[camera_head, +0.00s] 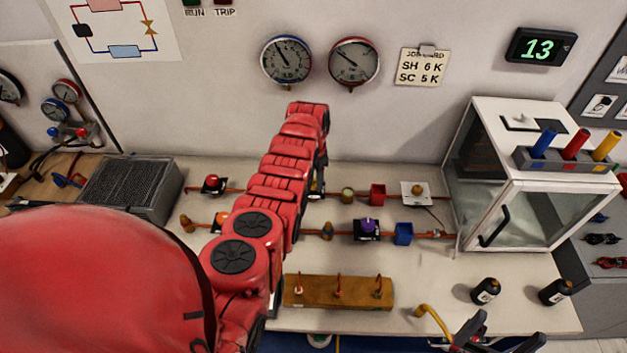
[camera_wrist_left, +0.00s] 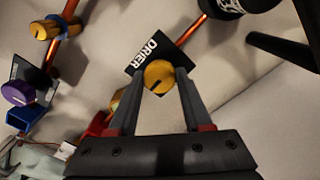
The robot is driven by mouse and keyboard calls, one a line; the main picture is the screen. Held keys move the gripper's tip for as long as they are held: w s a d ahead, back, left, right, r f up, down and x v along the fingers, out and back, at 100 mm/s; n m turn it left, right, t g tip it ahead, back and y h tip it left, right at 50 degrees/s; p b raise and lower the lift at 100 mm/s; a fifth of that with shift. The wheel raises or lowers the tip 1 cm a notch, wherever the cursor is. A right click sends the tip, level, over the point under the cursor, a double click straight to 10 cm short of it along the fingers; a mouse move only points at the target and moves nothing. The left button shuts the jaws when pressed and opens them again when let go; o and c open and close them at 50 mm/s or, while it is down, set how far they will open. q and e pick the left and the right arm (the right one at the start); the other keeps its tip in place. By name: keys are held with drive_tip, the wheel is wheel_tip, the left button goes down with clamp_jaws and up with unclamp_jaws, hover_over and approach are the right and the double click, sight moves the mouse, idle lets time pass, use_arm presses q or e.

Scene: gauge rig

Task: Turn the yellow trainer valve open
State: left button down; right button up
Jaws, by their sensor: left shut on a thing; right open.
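The yellow valve knob (camera_wrist_left: 158,75) is round, with a dark slot at its lower edge. It sits by a black plate (camera_wrist_left: 143,58) lettered like "DRIER" in the left wrist view. My left gripper (camera_wrist_left: 162,90) is shut on this knob, one finger on each side. In the head view my red left arm hides the knob and most of that gripper. My right gripper (camera_head: 490,337) is open and empty at the bottom right, partly cut off by the frame.
The purple knob (camera_head: 366,226) and blue block (camera_head: 403,233) are on the lower copper pipe. A red block (camera_head: 377,194) is on the upper one. A wooden block with hooks (camera_head: 325,292) is in front. A glass-fronted box (camera_head: 530,215) and black bottles (camera_head: 486,291) stand right.

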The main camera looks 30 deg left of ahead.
use_arm(q)
drive_tip(key=n+b, duration=0.2)
drive_tip(key=n, duration=0.1)
drive_tip(key=shift+f+b, duration=0.3)
drive_tip(key=shift+n+b, duration=0.8)
drive_tip(key=shift+n, duration=0.4)
drive_tip(key=n+b, duration=0.9)
drive_tip(key=b, duration=0.1)
drive_tip(key=shift+n, duration=0.3)
drive_tip(key=shift+n+b, duration=0.5)
drive_tip(key=shift+n, duration=0.1)
drive_tip(key=shift+r+n+b, duration=0.2)
drive_tip(key=shift+n+b, duration=0.35)
drive_tip(key=shift+n, duration=0.15)
drive_tip(key=shift+c, duration=1.6)
unclamp_jaws()
drive_tip(key=shift+r, duration=0.1)
